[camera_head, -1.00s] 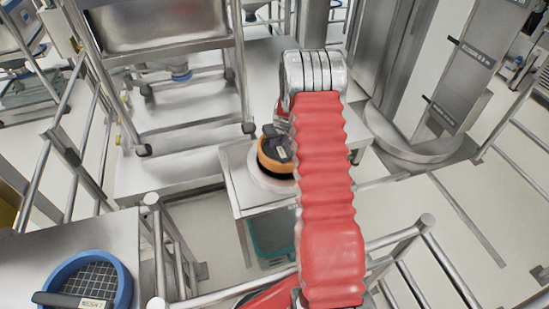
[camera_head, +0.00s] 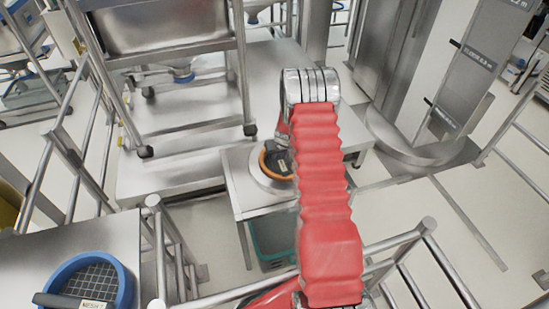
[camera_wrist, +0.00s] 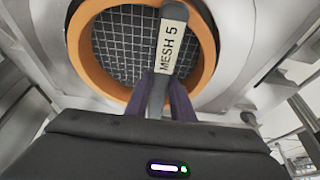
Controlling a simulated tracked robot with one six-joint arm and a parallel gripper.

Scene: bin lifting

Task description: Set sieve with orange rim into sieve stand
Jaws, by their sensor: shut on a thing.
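The sieve with the orange rim (camera_head: 268,172) is at the ring of the sieve stand (camera_head: 252,178), left of my red-sleeved arm. It sits low, with mostly the rim showing, and looks set within the ring; my arm hides its right side. In the wrist view the orange rim (camera_wrist: 85,70) surrounds a dark wire mesh, and the pale stand surface lies around it. The handle labelled MESH 5 (camera_wrist: 168,50) points toward the camera. My gripper (camera_wrist: 168,92) is shut on this handle, its purple fingers on both sides. The underside of the sieve is hidden.
A blue-rimmed sieve (camera_head: 125,285) lies on a side table (camera_head: 60,245) at the lower left. A green bin (camera_head: 272,238) is under the stand. A wheeled steel rack (camera_head: 240,60) stands behind left. Metal railings (camera_head: 170,235) border the near side.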

